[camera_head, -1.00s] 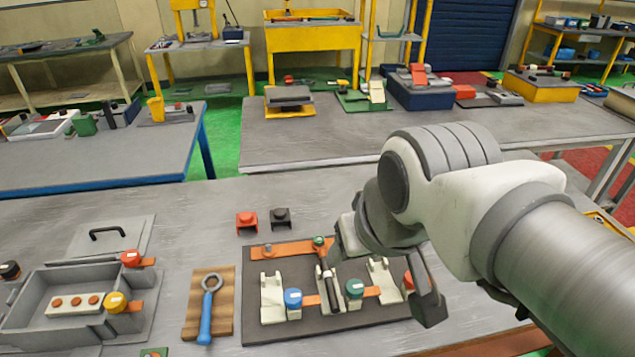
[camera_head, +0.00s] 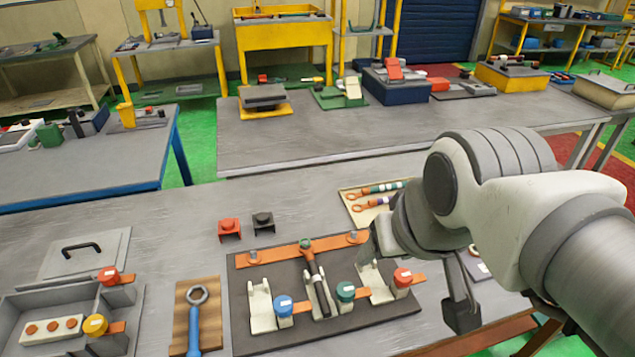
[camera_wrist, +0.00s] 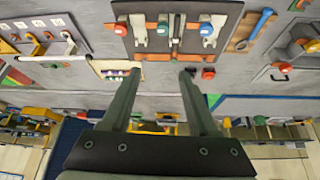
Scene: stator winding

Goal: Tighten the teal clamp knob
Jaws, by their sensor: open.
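The teal clamp knob (camera_head: 346,290) stands on a dark board (camera_head: 335,328) in the head view, between a blue knob (camera_head: 284,305) and a red knob (camera_head: 402,278). An orange strip and a pale clamp block are beside it. The teal knob also shows in the wrist view (camera_wrist: 163,27), near the top edge. My gripper (camera_head: 422,280) is to the right of the teal knob in the head view, apart from it. In the wrist view my gripper (camera_wrist: 160,74) has its two fingers spread with nothing between them, in line with the knob.
A black-handled lever (camera_head: 318,284) lies just left of the teal knob. A blue wrench (camera_head: 194,320) on a wooden board and a grey box (camera_head: 30,305) are further left. A tray of coloured tools (camera_head: 350,211) lies behind. Bare tabletop (camera_head: 160,250) shows at the left.

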